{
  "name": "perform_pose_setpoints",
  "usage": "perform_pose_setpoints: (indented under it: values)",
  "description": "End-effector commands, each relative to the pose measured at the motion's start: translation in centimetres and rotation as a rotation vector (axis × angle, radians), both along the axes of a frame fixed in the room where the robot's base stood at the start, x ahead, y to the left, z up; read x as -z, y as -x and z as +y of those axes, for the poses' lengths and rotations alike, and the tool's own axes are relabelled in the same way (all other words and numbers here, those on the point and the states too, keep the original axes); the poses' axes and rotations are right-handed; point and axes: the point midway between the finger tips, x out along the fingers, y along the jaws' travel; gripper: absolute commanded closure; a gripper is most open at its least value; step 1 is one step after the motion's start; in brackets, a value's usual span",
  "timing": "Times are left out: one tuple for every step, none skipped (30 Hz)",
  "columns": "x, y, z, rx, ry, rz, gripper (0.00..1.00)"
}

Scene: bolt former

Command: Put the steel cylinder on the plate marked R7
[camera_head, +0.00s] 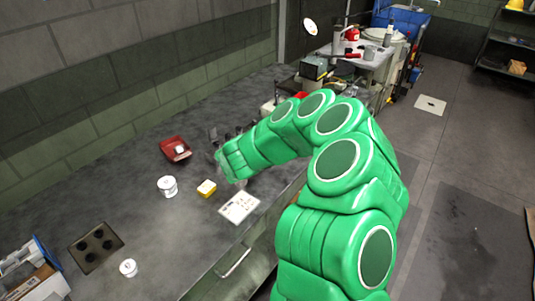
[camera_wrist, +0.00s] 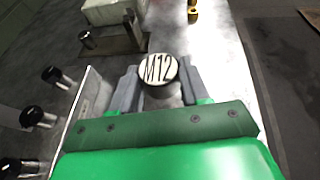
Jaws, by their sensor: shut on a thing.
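In the wrist view my gripper (camera_wrist: 160,90) has its grey fingers on both sides of a grey cylinder (camera_wrist: 160,69) with a round pale top marked M12 in black. The fingers are shut on it. In the head view my gripper (camera_head: 224,163) is over the bench at the end of the green arm, and the held cylinder cannot be made out there. A white plate (camera_head: 239,207) with small dark marks lies near the bench's front edge, below the gripper in the picture. I cannot read R7 anywhere.
Several black-capped pegs (camera_wrist: 31,116) stand left in the wrist view. The bench's middle left is clear.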

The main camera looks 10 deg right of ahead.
Motion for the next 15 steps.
perform_pose_setpoints:
  values:
    - [0.3,-0.3,0.0,0.0,0.001,-0.002,0.97]
    - [0.4,-0.4,0.0,0.0,0.001,-0.001,0.97]
    - [0.5,-0.5,0.0,-0.001,0.0,-0.001,0.97]
    - [0.6,-0.6,0.1,-0.002,0.0,-0.001,0.97]
    - [0.6,-0.7,0.1,-0.001,-0.001,-0.002,0.97]
    - [0.7,-0.7,0.1,-0.002,0.0,-0.001,0.97]
    - [0.8,-0.8,0.1,-0.002,-0.001,0.0,0.97]
    - [0.9,-0.8,0.1,-0.002,0.0,-0.001,0.97]
    - [1.0,-0.9,0.1,-0.002,0.001,-0.001,0.97]
    - [1.2,-1.1,0.1,-0.002,0.001,-0.001,0.97]
    - [1.4,-1.2,0.1,-0.002,0.001,-0.001,0.97]
    - [1.8,-1.1,0.1,-0.002,0.002,0.0,0.97]
    - [2.2,-1.1,0.1,-0.002,0.003,0.001,0.97]
    - [2.5,-1.1,0.1,-0.002,0.003,0.002,0.97]
    - [2.9,-1.1,0.1,-0.002,0.004,0.001,0.97]
